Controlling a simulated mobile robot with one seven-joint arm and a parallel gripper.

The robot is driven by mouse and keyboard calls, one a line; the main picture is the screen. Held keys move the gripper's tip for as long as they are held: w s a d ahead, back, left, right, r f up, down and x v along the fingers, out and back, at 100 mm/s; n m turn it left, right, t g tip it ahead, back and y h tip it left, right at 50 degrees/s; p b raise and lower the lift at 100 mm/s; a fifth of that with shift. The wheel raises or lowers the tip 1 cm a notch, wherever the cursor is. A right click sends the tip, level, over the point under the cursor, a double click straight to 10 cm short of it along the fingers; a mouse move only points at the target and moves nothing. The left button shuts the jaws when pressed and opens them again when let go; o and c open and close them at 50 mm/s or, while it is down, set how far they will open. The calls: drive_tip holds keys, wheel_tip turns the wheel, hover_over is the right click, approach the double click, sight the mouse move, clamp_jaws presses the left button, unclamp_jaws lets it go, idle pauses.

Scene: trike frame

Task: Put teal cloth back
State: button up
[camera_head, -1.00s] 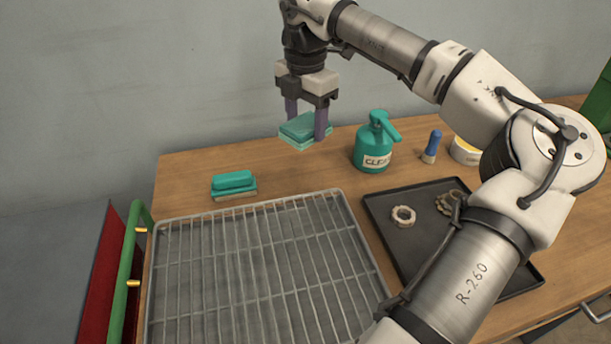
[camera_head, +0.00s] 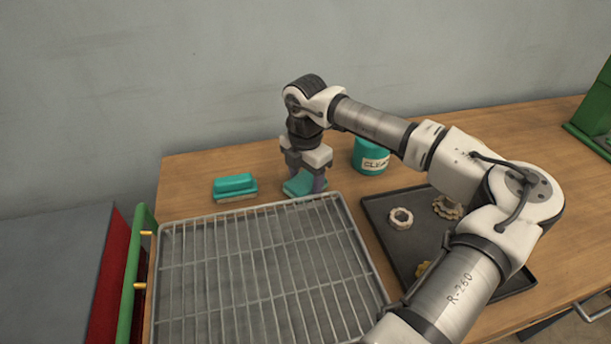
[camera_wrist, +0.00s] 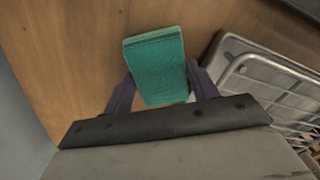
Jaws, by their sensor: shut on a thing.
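The teal cloth (camera_head: 303,183) is a folded flat pad, low at the wooden table's surface just behind the wire rack's back edge. My gripper (camera_head: 305,186) is shut on it, with one finger on each side. In the wrist view the cloth (camera_wrist: 156,66) lies between the two purple fingers (camera_wrist: 160,88), over bare wood. I cannot tell whether its underside touches the table.
A wire rack in a tray (camera_head: 260,260) fills the front left. A teal brush (camera_head: 235,187) lies left of the cloth. A dark tray (camera_head: 398,243) holds several gear-like parts.

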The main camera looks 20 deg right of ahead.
sight(301, 184)
drive_tip(key=shift+f, duration=0.1)
drive_tip(key=shift+f+b, duration=0.25)
drive_tip(key=shift+b, duration=0.2)
drive_tip(key=o, duration=1)
drive_tip(key=shift+o, duration=0.2)
drive_tip(key=shift+r+p, duration=0.15)
drive_tip(key=shift+p, duration=0.2)
drive_tip(key=shift+r+p, duration=0.1)
drive_tip(key=shift+p, duration=0.3)
drive_tip(key=shift+d+r+b, duration=0.1)
drive_tip(key=shift+r+b, duration=0.3)
drive_tip(key=shift+b, duration=0.05)
wheel_tip(301, 184, up, 13)
drive_tip(key=a+b, duration=0.1)
drive_tip(key=b, duration=0.1)
drive_tip(key=shift+s+a+b, duration=0.25)
drive_tip(key=shift+s+b, duration=0.1)
drive_tip(key=shift+b, duration=0.05)
